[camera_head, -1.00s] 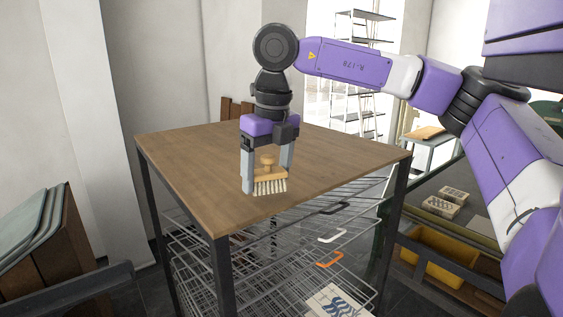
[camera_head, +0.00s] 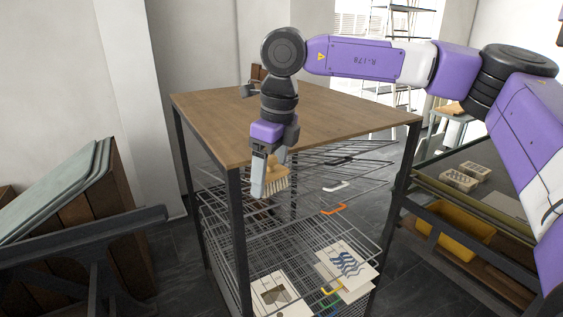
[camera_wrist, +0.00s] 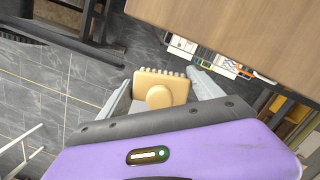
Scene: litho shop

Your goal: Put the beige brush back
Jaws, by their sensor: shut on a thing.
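The beige brush (camera_head: 275,180) has a wooden block, a round knob and pale bristles. My gripper (camera_head: 268,178) is shut on it, in front of the near edge of the wooden table top and a little below that edge in the head view. In the wrist view the brush (camera_wrist: 160,88) sits between my two fingers (camera_wrist: 160,90), its knob towards the camera and grey floor tiles behind it. Part of the brush is hidden behind a finger in the head view.
The wooden top (camera_head: 330,105) covers a rack of wire shelves (camera_head: 225,235); prints (camera_head: 347,265) lie on lower shelves. Dark boards and a rail (camera_head: 80,235) stand at left. A side bench with a yellow tray (camera_head: 455,232) is at right. The top's visible middle is clear.

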